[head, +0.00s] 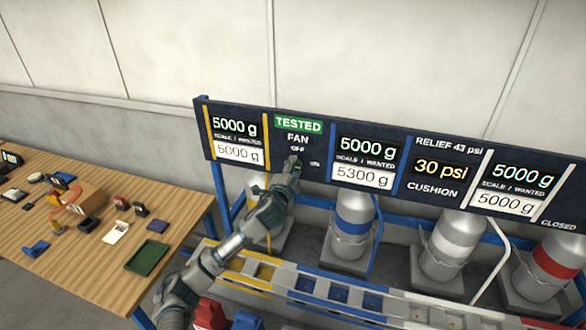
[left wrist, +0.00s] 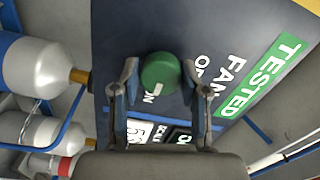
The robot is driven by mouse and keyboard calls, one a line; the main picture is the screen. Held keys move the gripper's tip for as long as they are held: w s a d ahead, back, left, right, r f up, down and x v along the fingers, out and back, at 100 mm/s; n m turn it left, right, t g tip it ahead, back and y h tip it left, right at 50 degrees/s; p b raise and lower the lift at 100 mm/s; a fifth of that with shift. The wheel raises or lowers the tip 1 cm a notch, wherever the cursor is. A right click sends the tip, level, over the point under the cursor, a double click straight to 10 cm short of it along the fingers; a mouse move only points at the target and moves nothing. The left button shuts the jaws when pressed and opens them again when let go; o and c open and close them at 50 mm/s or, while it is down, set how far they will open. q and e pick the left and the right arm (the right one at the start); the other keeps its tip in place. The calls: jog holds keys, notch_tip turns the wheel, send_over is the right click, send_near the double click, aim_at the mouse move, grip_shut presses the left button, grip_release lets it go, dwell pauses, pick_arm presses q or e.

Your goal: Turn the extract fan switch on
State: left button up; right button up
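The fan switch is a round green knob (left wrist: 160,73) on the dark panel, seen in the left wrist view between my left gripper's two fingers (left wrist: 160,85). The fingers are spread on either side of the knob, with a small gap showing; contact is not clear. A green "TESTED" sign (left wrist: 262,75) and the word FAN (left wrist: 232,80) are beside it. In the head view my left gripper (head: 291,163) is at the panel (head: 318,150), just below the FAN and OFF lettering (head: 298,143), and mostly hides the knob. My right gripper is in neither view.
Several cylinders, such as a blue-banded one (head: 352,228), stand below the panel behind a blue and white rail (head: 340,295). A wooden table (head: 105,255) with small items is at the left. Weight and pressure displays flank the fan section.

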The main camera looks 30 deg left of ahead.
pick_arm(q)
jog(key=shift+o, duration=1.4)
jog(key=shift+w+d+f, duration=0.1)
jog(key=shift+w+f, duration=0.05)
jog(key=shift+s, duration=0.2)
jog(key=v, duration=1.1)
jog(key=shift+s, duration=0.25)
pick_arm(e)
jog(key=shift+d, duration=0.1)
pick_arm(q)
jog(key=shift+f, duration=0.1)
